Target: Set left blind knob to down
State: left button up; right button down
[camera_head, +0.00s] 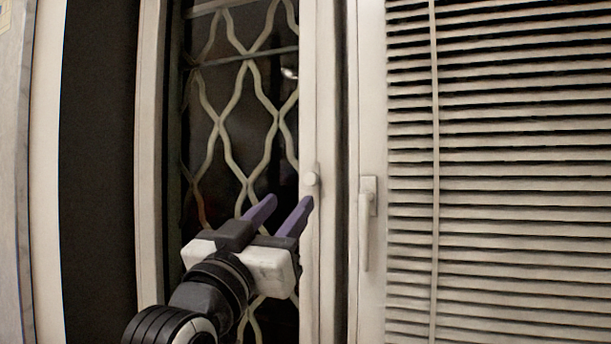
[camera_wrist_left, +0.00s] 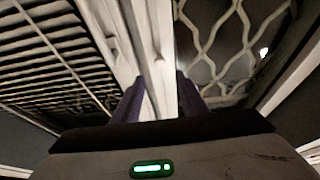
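A small pale round knob (camera_head: 312,180) sits on the white window frame, at the right edge of the grille pane in the head view. I take it to be the left blind knob, though its setting is hard to read. My left gripper (camera_head: 290,199) is open, with its two purple fingers apart and nothing seen between them. Its fingertips are just below and left of the knob in the head view; I cannot tell whether they touch. The fingers also show in the left wrist view (camera_wrist_left: 159,78), pointing at the white frame. My right gripper is not in view.
A white lever handle (camera_head: 365,230) hangs downward on the frame to the right of the knob. Slatted blinds (camera_head: 520,180) fill the right side. A wavy metal grille (camera_head: 228,130) covers the dark pane on the left, behind my gripper.

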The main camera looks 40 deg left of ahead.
aim_at(309, 179)
pick_arm(q)
jog(key=p+x, duration=0.6)
jog(key=x, duration=0.3)
jog(key=shift+w+a, duration=0.1)
jog(key=shift+w, duration=0.15)
grip_shut()
